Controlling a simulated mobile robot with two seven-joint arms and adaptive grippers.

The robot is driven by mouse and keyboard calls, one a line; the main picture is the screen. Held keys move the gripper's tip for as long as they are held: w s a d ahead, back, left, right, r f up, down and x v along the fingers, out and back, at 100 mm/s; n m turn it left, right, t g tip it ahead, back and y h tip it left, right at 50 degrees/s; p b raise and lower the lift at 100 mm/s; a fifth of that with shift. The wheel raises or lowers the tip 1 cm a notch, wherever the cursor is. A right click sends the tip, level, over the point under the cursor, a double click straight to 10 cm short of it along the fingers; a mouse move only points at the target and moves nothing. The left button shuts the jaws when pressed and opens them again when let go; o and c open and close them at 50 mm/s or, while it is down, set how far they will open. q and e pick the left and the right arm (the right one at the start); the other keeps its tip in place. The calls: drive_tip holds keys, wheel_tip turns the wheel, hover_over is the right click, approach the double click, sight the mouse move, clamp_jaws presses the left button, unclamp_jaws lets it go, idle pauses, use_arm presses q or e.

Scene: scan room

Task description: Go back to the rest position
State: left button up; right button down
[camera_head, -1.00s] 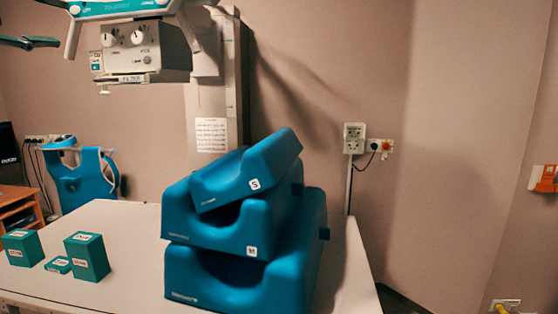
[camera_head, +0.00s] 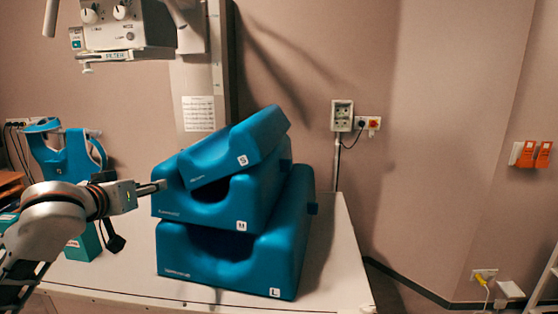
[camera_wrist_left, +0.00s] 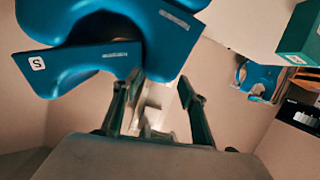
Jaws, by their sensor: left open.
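My left gripper (camera_head: 152,187) comes in from the left in the head view, its tip in front of the left edge of the middle blue cushion. I cannot tell whether it touches. In the left wrist view its two fingers (camera_wrist_left: 160,88) are apart with nothing between them. Three blue cushions are stacked on the table: L (camera_head: 220,271) at the bottom, M (camera_head: 206,205) in the middle, and S (camera_head: 232,150) on top, tilted with its right side higher. The S cushion also shows in the left wrist view (camera_wrist_left: 85,63). My right gripper is not in view.
A white table (camera_head: 342,270) carries the stack. Green boxes (camera_head: 85,244) stand at its left, partly behind my arm. A scanner head (camera_head: 115,35) hangs at the upper left. A blue chair-like item (camera_head: 70,155) is behind. The table is bare right of the stack.

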use_arm(q)
drive_tip(key=s+f+m+g+y, duration=0.1)
drive_tip(key=s+f, duration=0.3)
drive_tip(key=f, duration=0.4)
drive_tip(key=s+d+f+m+g, duration=0.15)
drive_tip(key=s+f, duration=0.25)
drive_tip(key=f, duration=0.4)
drive_tip(key=s+a+f+m+y, duration=0.1)
drive_tip(key=s+f+m, duration=0.1)
drive_tip(key=s+f, duration=0.45)
drive_tip(key=s+a+f+m+g+y, duration=0.2)
drive_tip(key=s+a+f, duration=0.1)
drive_tip(key=s+f, duration=0.55)
drive_tip(key=s+a+f+m+g+y, duration=0.25)
drive_tip(key=s+f, duration=0.35)
drive_tip(key=s, duration=0.5)
drive_tip(key=w+d+f+n+t+h, duration=0.1)
drive_tip(key=d+f+h, duration=0.3)
drive_tip(key=d+f, duration=0.2)
drive_tip(key=w+d+f+n+t+h, duration=0.1)
drive_tip(key=d+f+n+t+h, duration=0.1)
drive_tip(key=d+f+h, duration=0.2)
drive_tip(key=d+f, duration=0.3)
drive_tip(key=d, duration=0.3)
drive_tip(key=shift+w+d+f+n, duration=0.15)
drive_tip(key=shift+w+d+n, duration=0.1)
drive_tip(key=shift+n, duration=0.05)
